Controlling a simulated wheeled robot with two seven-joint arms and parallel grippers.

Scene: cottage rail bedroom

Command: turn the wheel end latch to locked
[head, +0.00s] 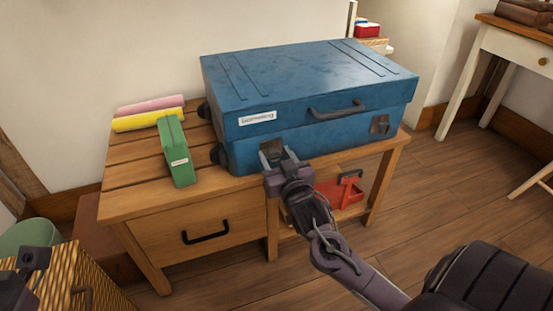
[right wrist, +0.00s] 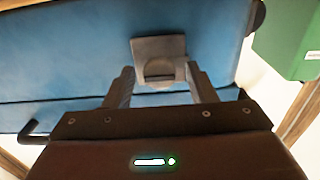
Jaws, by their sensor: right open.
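A blue suitcase (head: 310,85) lies flat on a wooden bench, its black wheels at the left end. The wheel end latch (right wrist: 159,52) is a grey metal plate with a rounded turn piece on the suitcase front. In the head view my right gripper mostly covers it. My right gripper (head: 273,153) is open at the latch; in the right wrist view its fingers (right wrist: 160,82) stand either side of the turn piece. I cannot tell whether they touch it. The other latch (head: 379,125) is at the right. My left gripper (head: 34,259) shows only partly at the lower left.
A handle (head: 337,109) juts from the suitcase front. A green box (head: 176,151) and pink and yellow books (head: 149,114) lie on the bench (head: 130,200) to the left. A red caddy (head: 342,190) sits on the shelf below. A wicker chest (head: 75,285) is at lower left.

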